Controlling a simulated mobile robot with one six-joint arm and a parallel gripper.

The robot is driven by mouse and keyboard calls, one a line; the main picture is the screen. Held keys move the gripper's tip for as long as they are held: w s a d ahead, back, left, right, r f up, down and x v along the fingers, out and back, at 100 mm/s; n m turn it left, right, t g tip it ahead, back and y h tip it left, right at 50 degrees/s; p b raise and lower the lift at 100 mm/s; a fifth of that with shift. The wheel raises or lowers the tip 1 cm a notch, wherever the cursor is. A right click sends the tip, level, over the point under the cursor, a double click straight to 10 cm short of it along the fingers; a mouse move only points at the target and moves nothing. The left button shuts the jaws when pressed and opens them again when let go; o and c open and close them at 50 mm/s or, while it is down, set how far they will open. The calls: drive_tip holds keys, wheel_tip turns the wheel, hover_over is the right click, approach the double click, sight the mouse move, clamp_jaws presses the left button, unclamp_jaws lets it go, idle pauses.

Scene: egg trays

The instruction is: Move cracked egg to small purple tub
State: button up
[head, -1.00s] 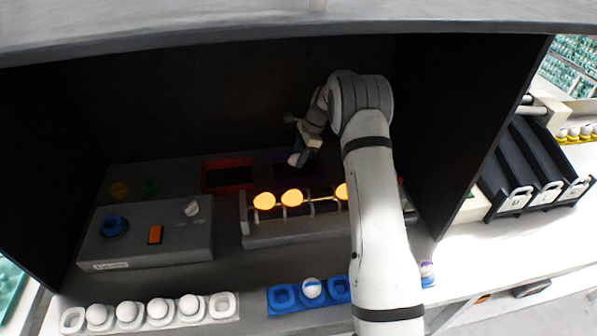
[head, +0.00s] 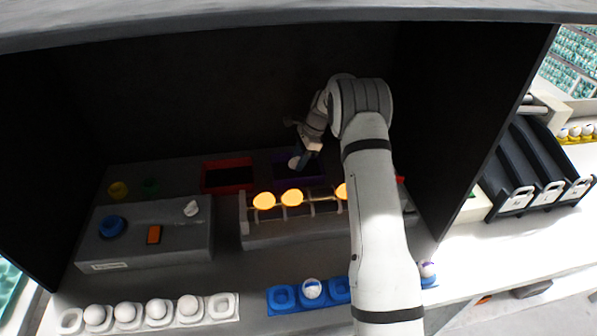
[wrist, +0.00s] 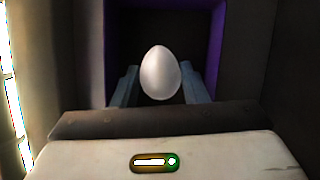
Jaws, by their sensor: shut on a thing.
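A white egg (wrist: 160,73) is held between the two fingers of my gripper (wrist: 162,88) in the wrist view. No crack shows on the side facing the camera. In the head view the egg (head: 294,163) is at the tip of my gripper (head: 301,160). The small purple tub (head: 284,180) is at the back, right of a red tub, with a dark inside. In the wrist view the purple tub's wall (wrist: 217,42) frames the egg from beyond. The egg is over the tub's opening; its exact height above the rim is hard to tell.
A red tub (head: 229,189) stands left of the purple one. A rack with glowing orange eggs (head: 292,198) is in front. A grey control box (head: 145,235) is at left. White (head: 152,312) and blue (head: 282,299) egg trays line the front edge. Dark walls enclose the area.

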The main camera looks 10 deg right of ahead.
drive_tip(key=shift+f+b, duration=0.45)
drive_tip(key=shift+f, duration=0.45)
idle(0.3)
drive_tip(key=o, duration=0.7)
